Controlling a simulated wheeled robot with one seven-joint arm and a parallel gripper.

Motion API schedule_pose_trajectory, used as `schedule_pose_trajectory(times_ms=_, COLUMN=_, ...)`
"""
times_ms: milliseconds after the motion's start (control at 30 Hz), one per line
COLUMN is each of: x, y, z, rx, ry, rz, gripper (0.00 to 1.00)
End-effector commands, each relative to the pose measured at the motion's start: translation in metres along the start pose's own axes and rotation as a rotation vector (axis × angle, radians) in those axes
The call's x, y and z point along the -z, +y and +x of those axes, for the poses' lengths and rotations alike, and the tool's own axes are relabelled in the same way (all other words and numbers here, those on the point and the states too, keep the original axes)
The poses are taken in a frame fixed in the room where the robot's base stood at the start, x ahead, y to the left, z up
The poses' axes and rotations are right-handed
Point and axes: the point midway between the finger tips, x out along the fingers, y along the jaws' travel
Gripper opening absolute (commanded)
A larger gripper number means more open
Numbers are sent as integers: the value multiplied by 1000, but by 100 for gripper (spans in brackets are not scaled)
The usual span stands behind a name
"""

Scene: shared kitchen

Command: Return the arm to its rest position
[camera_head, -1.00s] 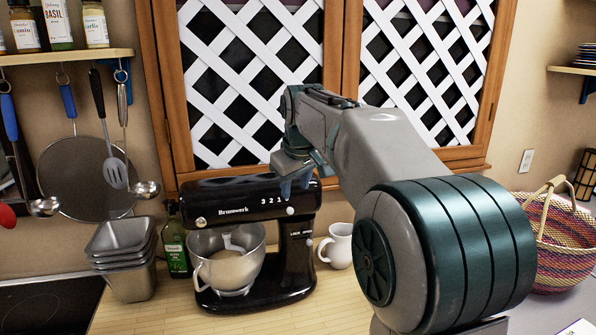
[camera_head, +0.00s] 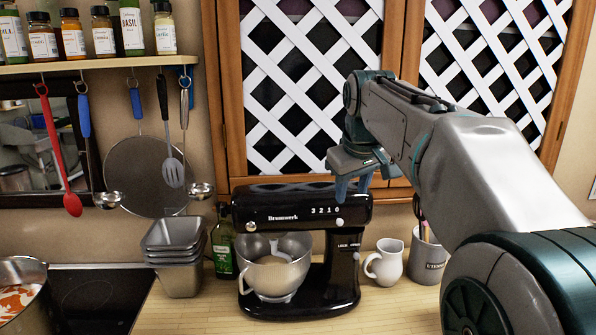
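My arm comes in from the lower right and reaches up and left over the counter. My gripper (camera_head: 354,190) is at its far end, pointing down in front of the lattice cabinet doors. It is just above the right end of the black stand mixer (camera_head: 335,265) in the picture; whether it touches the mixer cannot be told. The fingers are small and partly overlap the mixer head, so I cannot tell whether they are open or shut. No held object shows.
A white jug (camera_head: 385,263) and a grey utensil crock (camera_head: 428,262) stand right of the mixer. A green bottle (camera_head: 223,245) and stacked metal tins (camera_head: 176,262) stand left. A pot (camera_head: 25,290) sits by the black cooktop (camera_head: 95,300). Utensils hang beneath the spice shelf (camera_head: 95,63).

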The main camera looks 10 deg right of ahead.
Motion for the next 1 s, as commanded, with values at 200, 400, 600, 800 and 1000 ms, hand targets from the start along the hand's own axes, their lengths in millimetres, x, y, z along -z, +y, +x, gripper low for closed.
schedule_pose_trajectory(times_ms=200, x=-61, y=-31, z=12, rx=9, ry=-22, rz=79, gripper=38)
schedule_pose_trajectory(times_ms=400, x=-121, y=-58, z=29, rx=18, ry=-40, rz=157, gripper=38)
schedule_pose_trajectory(times_ms=600, x=-187, y=-86, z=52, rx=28, ry=-59, rz=237, gripper=38)
schedule_pose_trajectory(times_ms=800, x=-245, y=-110, z=76, rx=38, ry=-75, rz=306, gripper=38)
schedule_pose_trajectory(times_ms=1000, x=-274, y=-122, z=88, rx=44, ry=-83, rz=340, gripper=38)
